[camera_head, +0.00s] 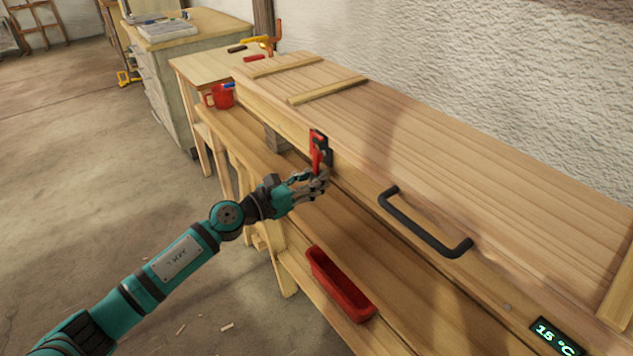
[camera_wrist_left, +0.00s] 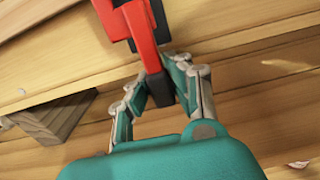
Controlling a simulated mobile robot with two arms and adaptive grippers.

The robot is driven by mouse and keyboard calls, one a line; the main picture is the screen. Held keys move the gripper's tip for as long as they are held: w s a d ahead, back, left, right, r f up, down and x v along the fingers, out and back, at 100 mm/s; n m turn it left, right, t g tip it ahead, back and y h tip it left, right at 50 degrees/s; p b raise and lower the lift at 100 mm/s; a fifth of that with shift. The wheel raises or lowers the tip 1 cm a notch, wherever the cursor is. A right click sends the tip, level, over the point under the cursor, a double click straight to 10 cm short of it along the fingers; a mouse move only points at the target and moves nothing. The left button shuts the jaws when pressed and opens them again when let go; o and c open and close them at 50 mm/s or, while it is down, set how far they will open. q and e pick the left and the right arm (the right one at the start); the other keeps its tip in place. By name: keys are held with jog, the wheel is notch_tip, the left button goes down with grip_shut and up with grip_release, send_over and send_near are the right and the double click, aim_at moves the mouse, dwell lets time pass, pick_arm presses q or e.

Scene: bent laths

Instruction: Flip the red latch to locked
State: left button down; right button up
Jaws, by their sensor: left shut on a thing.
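The red latch (camera_head: 318,150) is on the front edge of the long wooden box lid, with black parts beside its red arm. In the left wrist view the red latch (camera_wrist_left: 141,32) runs down from a black piece at the top to a dark lower end between my fingers. My left gripper (camera_head: 316,182) is at the latch's lower end. It also shows in the left wrist view (camera_wrist_left: 161,86), shut on that lower end. The fingers partly hide the lower end. My right gripper is in neither view.
A black handle (camera_head: 425,228) sticks out from the box front, right of the latch. A red tray (camera_head: 340,285) stands on the ledge below. A red mug (camera_head: 221,96) stands at the bench's far end. A wooden block (camera_wrist_left: 52,117) is left of the gripper. A display (camera_head: 556,337) reads 15 °C.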

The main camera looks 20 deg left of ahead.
pick_arm(q)
jog(key=shift+f, duration=0.1)
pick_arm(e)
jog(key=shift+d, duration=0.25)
pick_arm(q)
jog(key=c, duration=1.4)
grip_release()
jog(key=shift+c, duration=0.2)
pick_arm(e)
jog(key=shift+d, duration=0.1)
pick_arm(q)
jog(key=shift+a, duration=0.1)
jog(key=v, duration=1.2)
